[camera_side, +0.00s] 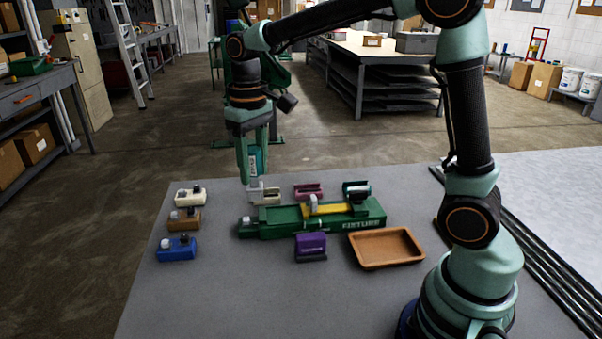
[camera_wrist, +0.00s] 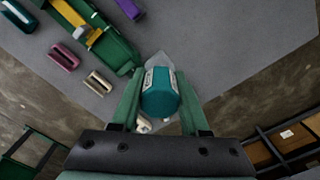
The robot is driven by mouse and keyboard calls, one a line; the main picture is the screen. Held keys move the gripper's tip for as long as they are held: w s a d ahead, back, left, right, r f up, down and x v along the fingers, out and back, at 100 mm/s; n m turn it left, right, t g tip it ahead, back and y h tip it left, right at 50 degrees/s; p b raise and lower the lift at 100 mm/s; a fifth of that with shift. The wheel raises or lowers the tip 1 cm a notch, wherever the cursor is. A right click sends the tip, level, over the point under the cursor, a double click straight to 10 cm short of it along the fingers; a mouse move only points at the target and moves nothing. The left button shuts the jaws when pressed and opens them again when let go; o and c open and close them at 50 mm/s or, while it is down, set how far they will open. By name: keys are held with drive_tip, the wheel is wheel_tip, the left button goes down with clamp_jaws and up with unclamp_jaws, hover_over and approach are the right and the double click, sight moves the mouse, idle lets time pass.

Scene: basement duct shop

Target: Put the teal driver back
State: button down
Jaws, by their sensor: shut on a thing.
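The teal driver (camera_side: 258,160) hangs upright between my gripper's fingers, above the far edge of the grey bench. In the wrist view the driver (camera_wrist: 161,99) fills the gap between both fingers, with a pale pointed end beyond the fingertips. My gripper (camera_side: 251,178) is shut on it; in the wrist view the gripper (camera_wrist: 159,77) touches it from both sides. A teal cradle (camera_side: 356,188) stands at the right end of a row, beside a pink cradle (camera_side: 307,190) and a cream cradle (camera_side: 266,197). The teal cradle also shows at top left in the wrist view (camera_wrist: 16,18).
A green fixture (camera_side: 370,218) holding a yellow piece (camera_side: 332,208) lies in front of the cradles. A purple block (camera_side: 311,243) and brown tray (camera_side: 393,264) sit nearer. White (camera_side: 188,199), brown (camera_side: 183,222) and blue (camera_side: 176,252) blocks stand left. The front bench is clear.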

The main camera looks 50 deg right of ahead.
sight(256, 186)
wheel_tip(256, 186, down, 18)
idle(0.5)
drive_tip(key=shift+c, duration=2)
unclamp_jaws()
drive_tip(key=shift+f, duration=0.15)
wheel_tip(256, 186, up, 12)
drive_tip(key=shift+r, duration=0.2)
drive_tip(key=s+d+r+t, duration=0.3)
drive_tip(key=s+r+t, duration=0.2)
drive_tip(key=s+r, duration=0.3)
drive_tip(key=shift+s+r+t, duration=0.2)
drive_tip(key=shift+s+t, duration=0.1)
drive_tip(key=shift+s, duration=1.85)
